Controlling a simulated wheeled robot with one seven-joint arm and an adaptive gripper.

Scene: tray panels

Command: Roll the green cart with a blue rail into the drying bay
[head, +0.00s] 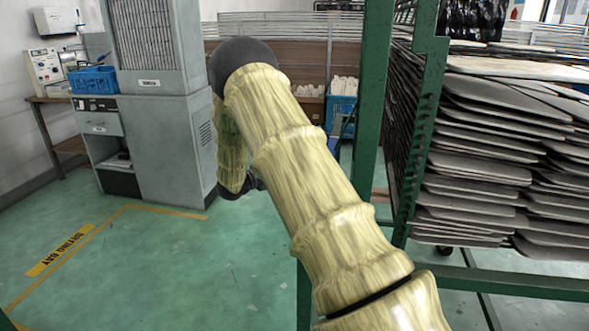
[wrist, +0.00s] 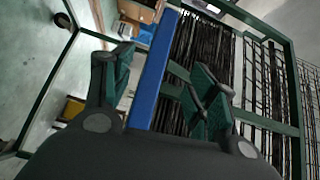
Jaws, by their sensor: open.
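The green cart (head: 376,90) stands at the right in the head view, loaded with a tall stack of grey tray panels (head: 490,150). Its blue rail (wrist: 153,75) runs lengthwise through the middle of the wrist view. My gripper (wrist: 166,70) is open, with one finger on each side of the rail in the picture; I cannot tell whether either finger touches it. In the head view my arm hides most of the gripper. The drying bay (head: 62,250) is floor at the left, marked by yellow lines and a yellow label. The cart stands to the right of these lines.
A grey cabinet (head: 165,130) stands at the back of the bay. A blue crate (head: 342,104) sits behind the cart. The green floor between bay and cart looks clear.

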